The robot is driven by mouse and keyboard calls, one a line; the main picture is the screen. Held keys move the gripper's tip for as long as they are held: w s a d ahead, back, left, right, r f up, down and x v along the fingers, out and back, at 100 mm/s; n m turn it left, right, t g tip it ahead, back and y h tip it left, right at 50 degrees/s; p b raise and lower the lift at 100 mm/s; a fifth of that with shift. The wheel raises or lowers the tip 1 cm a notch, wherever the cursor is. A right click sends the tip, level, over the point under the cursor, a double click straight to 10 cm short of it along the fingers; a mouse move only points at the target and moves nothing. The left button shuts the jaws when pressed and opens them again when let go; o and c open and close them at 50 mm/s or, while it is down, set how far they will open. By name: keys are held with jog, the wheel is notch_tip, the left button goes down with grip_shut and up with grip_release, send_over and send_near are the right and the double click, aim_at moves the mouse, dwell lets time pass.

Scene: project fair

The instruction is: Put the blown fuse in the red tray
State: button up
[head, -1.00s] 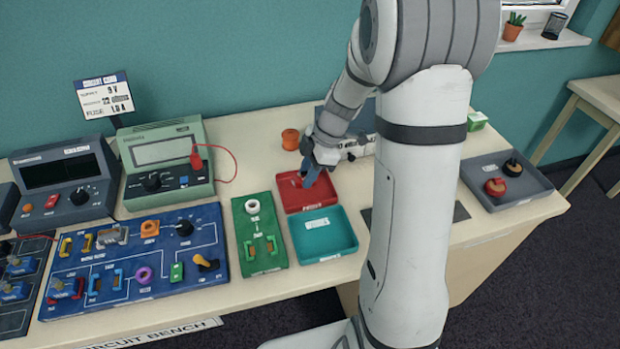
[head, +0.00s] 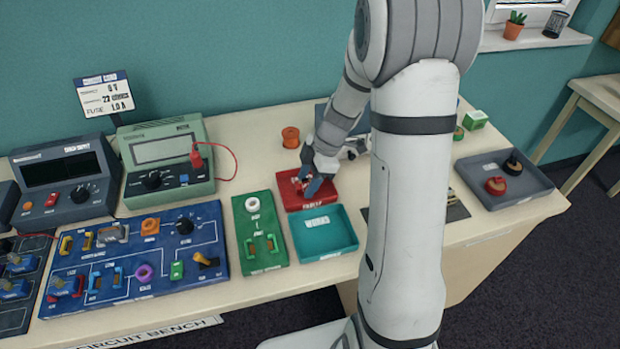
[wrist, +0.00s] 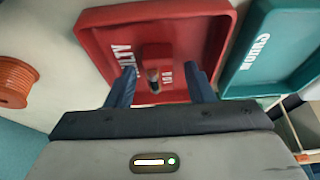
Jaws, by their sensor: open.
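The red tray (head: 300,204) lies on the bench, and its wall and floor also show in the wrist view (wrist: 190,12). My gripper (head: 312,188) is low over this tray. In the wrist view its two blue fingers (wrist: 162,86) are spread apart. A small piece with a dark red body and a paler, dark-banded end, seemingly the blown fuse (wrist: 153,78), is inside the tray outline between the fingers, with gaps on both sides. It looks let go and lying on the tray floor. In the head view the fingers partly hide it.
A teal tray (head: 345,236) adjoins the red tray's near side. An orange spool (head: 290,137) stands behind it. A green board (head: 262,256) and a blue circuit panel (head: 130,284) lie to the left. A grey tray (head: 535,187) with two knobbed pieces is at the right.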

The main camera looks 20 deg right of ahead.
jog(key=v, duration=1.2)
jog(key=s+a+r+m+t+h, duration=0.1)
jog(key=s+a+m+h, duration=0.1)
jog(key=s+m, duration=0.7)
jog(key=s+a+r+m+t+h, duration=0.1)
jog(key=s+a+r+m+h, duration=0.1)
jog(key=s+m, duration=0.7)
jog(key=shift+s+a+r+t, duration=0.35)
jog(key=shift+s+t, duration=0.05)
jog(key=shift+c, duration=0.5)
